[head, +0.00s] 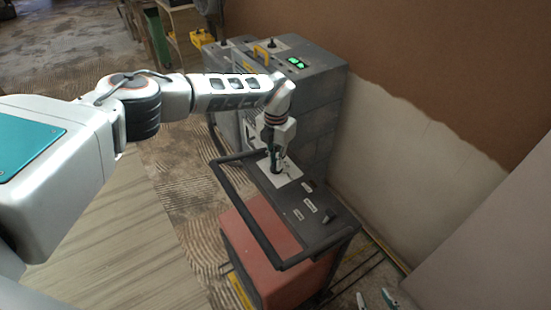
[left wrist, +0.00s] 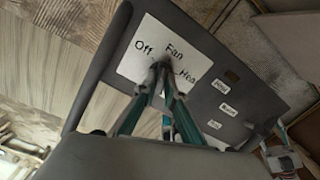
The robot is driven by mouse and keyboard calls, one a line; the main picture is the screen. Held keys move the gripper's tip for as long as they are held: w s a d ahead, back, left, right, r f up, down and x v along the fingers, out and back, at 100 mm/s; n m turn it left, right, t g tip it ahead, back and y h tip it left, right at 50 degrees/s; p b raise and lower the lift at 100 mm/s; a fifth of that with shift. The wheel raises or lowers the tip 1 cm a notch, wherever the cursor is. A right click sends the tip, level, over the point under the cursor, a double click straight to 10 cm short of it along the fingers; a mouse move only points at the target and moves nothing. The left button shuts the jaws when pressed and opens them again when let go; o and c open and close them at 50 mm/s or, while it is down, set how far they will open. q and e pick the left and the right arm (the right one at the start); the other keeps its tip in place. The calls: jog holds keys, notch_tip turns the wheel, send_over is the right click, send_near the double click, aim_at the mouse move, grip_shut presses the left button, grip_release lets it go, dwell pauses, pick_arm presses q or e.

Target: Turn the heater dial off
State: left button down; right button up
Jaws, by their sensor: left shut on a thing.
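The heater (head: 280,255) is a red box with a dark top panel (head: 318,228) and a tubular handle frame. A white label plate on the panel reads Off, Fan and Heat in the left wrist view (left wrist: 140,65). My left gripper (head: 276,168) comes down over this plate from above. In the left wrist view its fingertips (left wrist: 165,72) are closed around the dark dial at the plate's middle. The dial is mostly hidden by the fingers, and I cannot tell which word it points to. My right gripper (head: 375,299) shows at the bottom edge, fingertips apart, empty, beside the heater.
A grey cabinet (head: 300,85) with green lit displays stands behind the heater. A half-plastered wall (head: 420,160) borders the right. Combed, patchy floor (head: 180,200) lies open at the left.

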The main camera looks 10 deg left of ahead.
pick_arm(q)
jog(key=n+p, duration=0.1)
jog(key=n, duration=0.2)
jog(key=shift+r+n, duration=0.1)
jog(key=shift+n, duration=0.3)
jog(key=shift+n+p, duration=0.6)
jog(key=shift+n, duration=0.5)
jog(key=shift+d+n, duration=0.1)
jog(key=shift+n, duration=0.7)
pick_arm(e)
jog(key=shift+w+r, duration=0.2)
jog(key=shift+r, duration=1.6)
pick_arm(q)
jog(key=shift+p, duration=0.3)
pick_arm(e)
jog(key=shift+w+r, duration=0.1)
jog(key=shift+r, duration=0.05)
pick_arm(q)
jog(key=c, duration=2.1)
grip_release()
